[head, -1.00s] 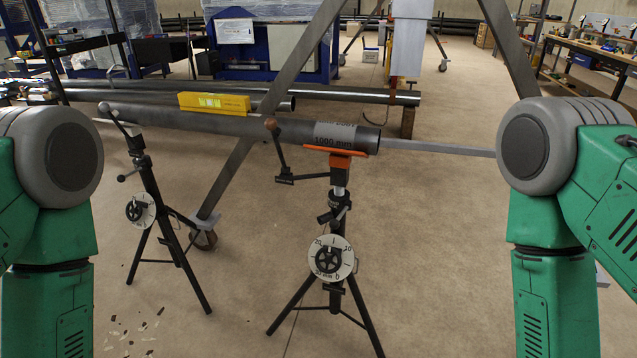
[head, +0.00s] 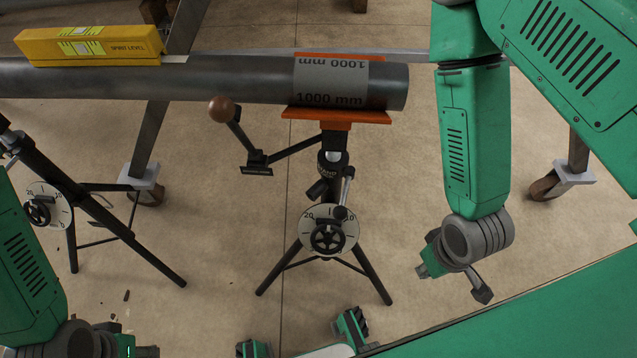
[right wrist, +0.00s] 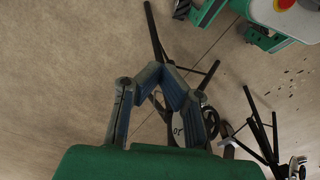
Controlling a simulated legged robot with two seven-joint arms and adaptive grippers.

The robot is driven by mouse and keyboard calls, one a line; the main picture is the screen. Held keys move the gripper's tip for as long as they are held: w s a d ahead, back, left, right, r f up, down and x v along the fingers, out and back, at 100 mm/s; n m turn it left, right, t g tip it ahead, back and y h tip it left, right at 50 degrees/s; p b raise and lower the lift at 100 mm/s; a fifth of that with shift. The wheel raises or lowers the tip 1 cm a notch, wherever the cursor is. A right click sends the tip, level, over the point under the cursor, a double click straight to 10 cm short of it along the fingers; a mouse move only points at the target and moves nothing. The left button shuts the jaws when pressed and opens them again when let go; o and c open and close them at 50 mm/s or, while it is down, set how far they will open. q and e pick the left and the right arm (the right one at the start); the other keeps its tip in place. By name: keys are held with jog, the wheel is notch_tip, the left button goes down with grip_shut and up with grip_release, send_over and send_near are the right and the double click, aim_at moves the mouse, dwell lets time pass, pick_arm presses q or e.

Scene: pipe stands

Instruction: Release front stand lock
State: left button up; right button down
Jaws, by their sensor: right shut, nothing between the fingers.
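The front stand (head: 334,178) is a black tripod with an orange cradle (head: 337,116) under the end of a grey pipe (head: 220,82). Its round white dial (head: 329,231) has a black handwheel. A small lever with a dark knob (head: 341,212) sits just above the dial; I cannot tell if it is the lock. My right gripper (head: 482,292) hangs to the right of the stand, apart from it. In the right wrist view its fingers (right wrist: 163,78) are shut and empty, partly covering a stand's dial (right wrist: 177,128). My left gripper (head: 138,351) is cut off at the lower left edge.
A second tripod stand (head: 95,215) with a dial stands on the left. A yellow spirit level (head: 90,45) lies on the pipe. A brown ball-ended lever (head: 221,110) sticks out left of the front stand. A caster wheel (head: 546,186) stands at right.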

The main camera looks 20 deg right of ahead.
pick_arm(q)
jog(key=shift+s+a, duration=0.15)
jog(key=shift+s, duration=0.05)
jog(key=shift+o, duration=0.7)
jog(key=shift+r, duration=0.15)
notch_tip(320, 180, up, 12)
jog(key=p, duration=1.2)
jog(key=shift+d+r+p, duration=0.2)
jog(key=shift+r+p, duration=0.05)
jog(key=shift+p, duration=0.1)
pick_arm(e)
notch_tip(320, 180, up, 29)
jog(key=n+t+y, duration=0.2)
jog(key=n+y, duration=0.1)
jog(key=n, duration=0.8)
send_over(344, 193)
jog(key=s+a, duration=0.2)
jog(key=s, duration=0.2)
jog(key=shift+d+f, duration=0.2)
jog(key=shift+d, duration=0.05)
